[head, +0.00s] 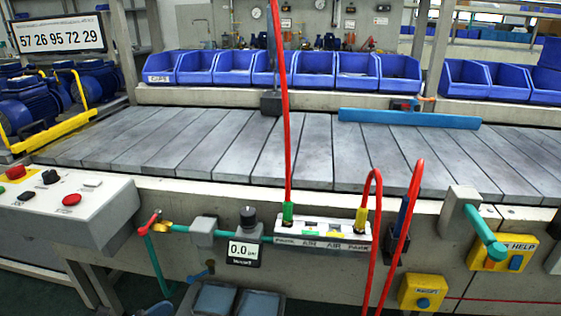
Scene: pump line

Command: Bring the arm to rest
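Neither of my grippers shows in the head view, and I see no part of my arms that I can be sure of. What the grippers hold, if anything, is out of sight. The grey slatted conveyor (230,150) runs across the middle of the view with no pump on its near slats.
Blue bins (315,70) line the far side. A blue bar (408,118) lies across the conveyor's far edge. Red hoses (285,110) rise from the white air manifold (322,234) in front. A control box (65,205) stands left; yellow button boxes (422,292) sit right.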

